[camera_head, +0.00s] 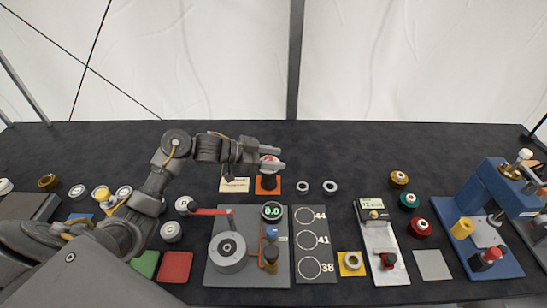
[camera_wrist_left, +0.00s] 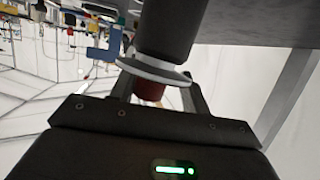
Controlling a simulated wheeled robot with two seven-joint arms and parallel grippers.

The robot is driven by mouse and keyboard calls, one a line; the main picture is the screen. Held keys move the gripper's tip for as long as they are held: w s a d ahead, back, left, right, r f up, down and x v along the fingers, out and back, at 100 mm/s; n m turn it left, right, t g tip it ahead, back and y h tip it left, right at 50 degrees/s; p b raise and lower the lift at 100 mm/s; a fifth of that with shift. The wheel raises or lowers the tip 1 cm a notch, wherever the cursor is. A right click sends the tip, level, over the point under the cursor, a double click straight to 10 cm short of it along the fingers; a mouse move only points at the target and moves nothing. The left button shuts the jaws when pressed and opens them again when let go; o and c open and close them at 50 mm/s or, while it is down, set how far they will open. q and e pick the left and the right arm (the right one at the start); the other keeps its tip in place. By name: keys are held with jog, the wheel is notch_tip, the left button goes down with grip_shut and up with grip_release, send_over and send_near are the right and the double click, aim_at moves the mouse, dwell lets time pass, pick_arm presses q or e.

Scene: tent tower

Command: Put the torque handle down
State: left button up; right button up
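The torque handle, by its look a dark upright cylinder with a pale disc and a red top (camera_head: 268,182), is at the orange pad (camera_head: 259,189) near the middle of the table. In the left wrist view its dark body (camera_wrist_left: 165,30) runs up toward the table surface, seen upside down. My left gripper (camera_head: 276,153) is around the red top, its fingers on either side. A gap shows between the red part (camera_wrist_left: 149,89) and the fingers, so the gripper looks open. Whether the base fully touches the pad is hard to tell. My right gripper does not show.
A cream label card (camera_head: 235,185) lies just left of the pad, and two grey rings (camera_head: 330,187) lie right of it. A grey fixture (camera_head: 228,275) with a red arm and 0.0 dial stands in front. A blue press (camera_head: 480,225) stands at right.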

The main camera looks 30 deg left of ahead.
pick_arm(q)
jog(key=shift+s+a+r, duration=0.1)
jog(key=shift+s+a, duration=0.05)
jog(key=shift+a, duration=0.05)
jog(key=b+v, duration=0.2)
jog(key=v, duration=0.9)
jog(key=shift+a+r, duration=0.15)
jog(key=shift+s, duration=0.1)
